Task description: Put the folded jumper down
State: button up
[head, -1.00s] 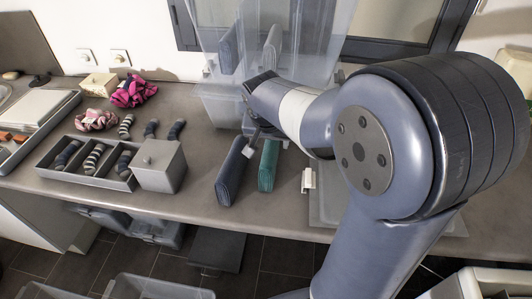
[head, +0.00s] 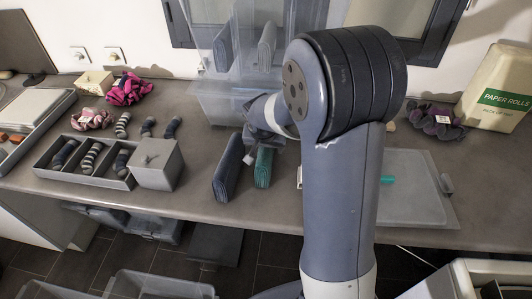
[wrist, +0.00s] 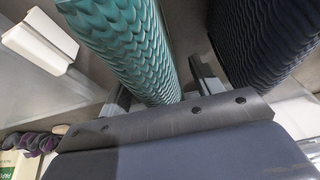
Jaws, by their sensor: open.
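A teal folded jumper (head: 263,168) stands on edge on the grey counter. A navy folded jumper (head: 226,170) stands on edge just left of it, with a gap between them. My gripper (head: 252,137) is at the back upper end of the teal jumper. In the wrist view, my gripper's (wrist: 160,92) fingers are apart, one on each side of the teal jumper (wrist: 130,45). The navy jumper (wrist: 262,40) lies beyond the right finger there. Whether a finger touches the teal knit, I cannot tell. My wrist partly hides the jumper's back end in the head view.
Clear bins (head: 222,105) stand behind, with folded items inside. A lidded grey box (head: 158,165) and a divided sock tray (head: 85,165) are left. A flat translucent tray (head: 415,195) lies right. A paper rolls pack (head: 500,90) and a dark scrunchie (head: 436,120) stand back right.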

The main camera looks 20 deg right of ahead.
jog(key=c, duration=1.2)
grip_shut()
jog(key=shift+r, duration=0.15)
